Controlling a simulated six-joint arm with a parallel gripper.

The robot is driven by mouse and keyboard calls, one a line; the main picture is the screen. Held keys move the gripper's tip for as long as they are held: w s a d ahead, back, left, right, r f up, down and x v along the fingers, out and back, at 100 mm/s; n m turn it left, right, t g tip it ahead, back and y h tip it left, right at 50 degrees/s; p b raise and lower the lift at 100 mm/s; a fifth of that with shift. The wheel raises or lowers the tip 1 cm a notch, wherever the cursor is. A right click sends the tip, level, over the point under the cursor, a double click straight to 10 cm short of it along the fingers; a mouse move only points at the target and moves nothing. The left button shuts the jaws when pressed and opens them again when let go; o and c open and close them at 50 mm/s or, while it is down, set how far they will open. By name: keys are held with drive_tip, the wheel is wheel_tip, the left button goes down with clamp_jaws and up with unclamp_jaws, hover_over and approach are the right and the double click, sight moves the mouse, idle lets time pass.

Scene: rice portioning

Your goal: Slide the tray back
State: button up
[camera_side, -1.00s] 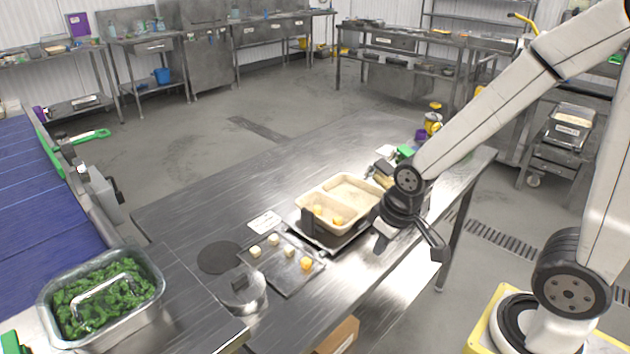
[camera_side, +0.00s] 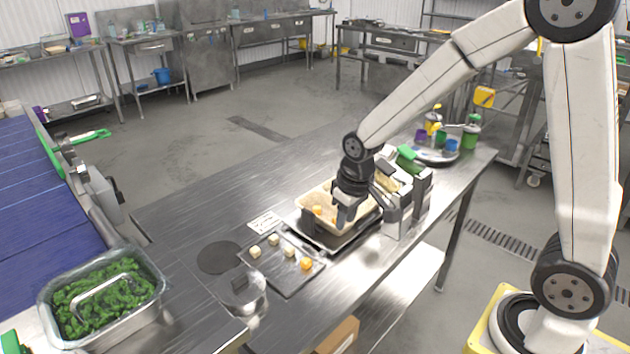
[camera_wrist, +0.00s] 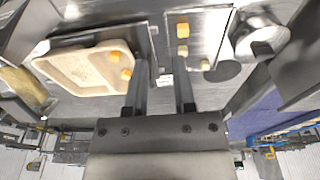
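Yellow-orange cubes lie in one compartment. My gripper (camera_side: 345,216) is over the tray's front right part in the side view, pointing down and hiding some of it. In the wrist view the tray (camera_wrist: 58,62) lies left of my gripper (camera_wrist: 160,82). I cannot tell whether a finger touches the tray.
A dark plate (camera_side: 284,284) with several pale cubes and an orange one lies left of the tray. A round steel pot (camera_side: 246,296), black disc (camera_side: 219,257) and label card (camera_side: 264,222) are near it. Grey holders (camera_side: 397,212) stand close right of my gripper. The back left tabletop is clear.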

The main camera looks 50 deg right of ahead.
drive_tip(key=g, duration=0.2)
hover_over(308, 211)
wheel_tip(308, 211, down, 3)
drive_tip(key=shift+f, duration=0.1)
drive_tip(key=shift+f, duration=3.8)
clamp_jaws()
